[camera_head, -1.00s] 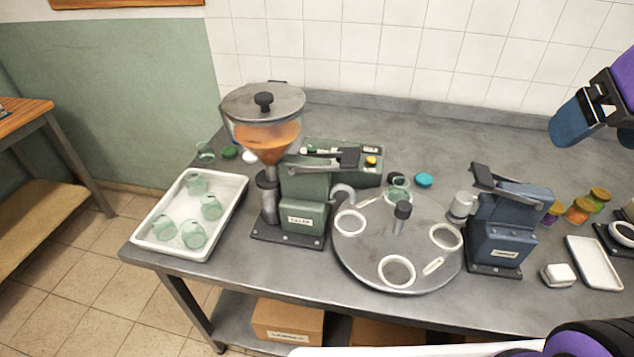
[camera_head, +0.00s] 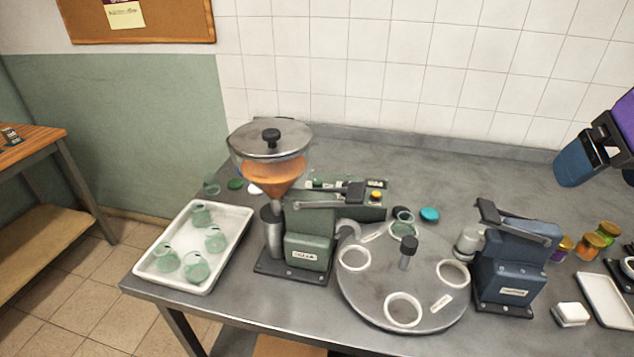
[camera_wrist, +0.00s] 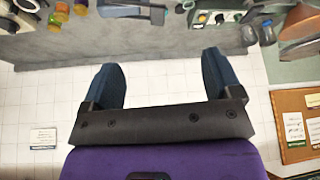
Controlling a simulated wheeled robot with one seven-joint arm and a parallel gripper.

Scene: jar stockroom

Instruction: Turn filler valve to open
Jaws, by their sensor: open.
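The green filler (camera_head: 308,250) stands left of centre on the grey bench, with a hopper of orange filling (camera_head: 270,165) under a metal lid. A dark-ended lever (camera_head: 330,198) lies across its top; I cannot tell whether this is the valve or how it is set. A grey round turntable (camera_head: 385,287) with white ring seats is right of it. A green glass jar (camera_head: 403,225) stands at its far edge. My gripper (camera_head: 585,165) is at the upper right, far from the filler. In the wrist view its two blue fingers (camera_wrist: 163,85) are wide apart, with nothing between them.
A white tray (camera_head: 235,222) with several green jars is at the left end. A blue machine (camera_head: 510,270) with a lever stands right of the turntable. Lidded jars (camera_head: 590,245), a white dish (camera_head: 608,300) and a white block (camera_head: 571,314) are at the right. The back of the bench is mostly clear.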

